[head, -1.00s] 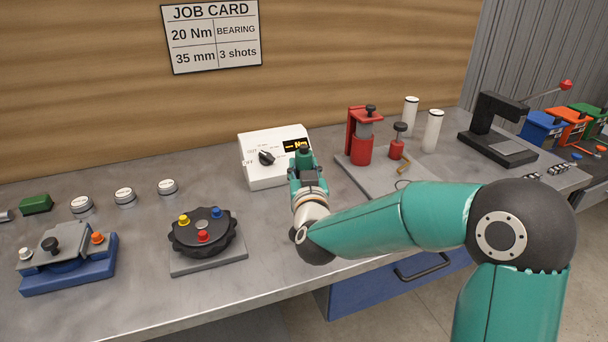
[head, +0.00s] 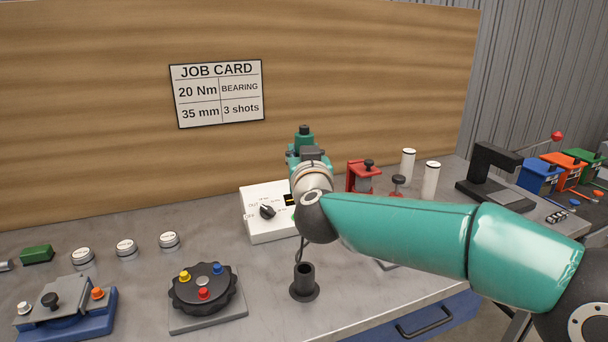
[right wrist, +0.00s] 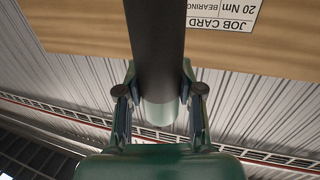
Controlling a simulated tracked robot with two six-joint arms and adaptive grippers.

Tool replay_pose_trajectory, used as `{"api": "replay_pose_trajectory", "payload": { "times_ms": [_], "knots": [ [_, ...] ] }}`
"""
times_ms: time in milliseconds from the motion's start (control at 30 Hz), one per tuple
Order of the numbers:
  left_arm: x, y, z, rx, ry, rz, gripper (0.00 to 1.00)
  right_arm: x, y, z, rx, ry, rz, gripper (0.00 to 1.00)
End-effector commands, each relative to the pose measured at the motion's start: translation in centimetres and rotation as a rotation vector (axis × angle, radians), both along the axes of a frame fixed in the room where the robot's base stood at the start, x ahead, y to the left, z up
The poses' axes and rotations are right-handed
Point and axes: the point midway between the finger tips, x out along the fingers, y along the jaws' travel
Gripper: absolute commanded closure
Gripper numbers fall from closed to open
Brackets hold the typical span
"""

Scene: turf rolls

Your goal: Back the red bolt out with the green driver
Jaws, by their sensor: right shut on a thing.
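The red bolt (head: 203,293) sits at the front of a black round hub (head: 180,298) on a grey plate. A yellow bolt (head: 185,275) and a blue bolt (head: 217,268) are on the same hub. My right gripper (head: 305,150) is raised above the bench, up and right of the hub and apart from it. In the right wrist view its fingers (right wrist: 160,95) are shut on the driver (right wrist: 157,45), a dark cylinder with a pale green end. The arm and gripper hide most of the driver in the head view. My left gripper is out of view.
A black cup-shaped holder (head: 304,283) stands empty right of the hub. Behind it is a white control box (head: 262,228) with a dial, partly hidden by my arm. A blue fixture (head: 68,302) stands left of the hub. Red presses (head: 362,178) and white cylinders are at right.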

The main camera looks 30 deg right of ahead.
Motion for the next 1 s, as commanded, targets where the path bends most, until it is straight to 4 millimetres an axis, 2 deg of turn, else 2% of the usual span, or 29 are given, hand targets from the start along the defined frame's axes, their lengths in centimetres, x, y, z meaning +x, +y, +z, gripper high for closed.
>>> {"api": "replay_pose_trajectory", "payload": {
  "times_ms": [33,200,1000],
  "knots": [
    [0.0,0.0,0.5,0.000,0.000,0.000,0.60,0.0,0.0,1.1,0.001,-0.005,0.000,1.00],
    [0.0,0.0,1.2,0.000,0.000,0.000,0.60,0.0,0.0,2.6,-0.001,-0.002,0.000,1.00],
    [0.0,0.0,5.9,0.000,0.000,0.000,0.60,0.0,0.0,6.8,0.000,-0.002,-0.001,1.00]
  ]
}}
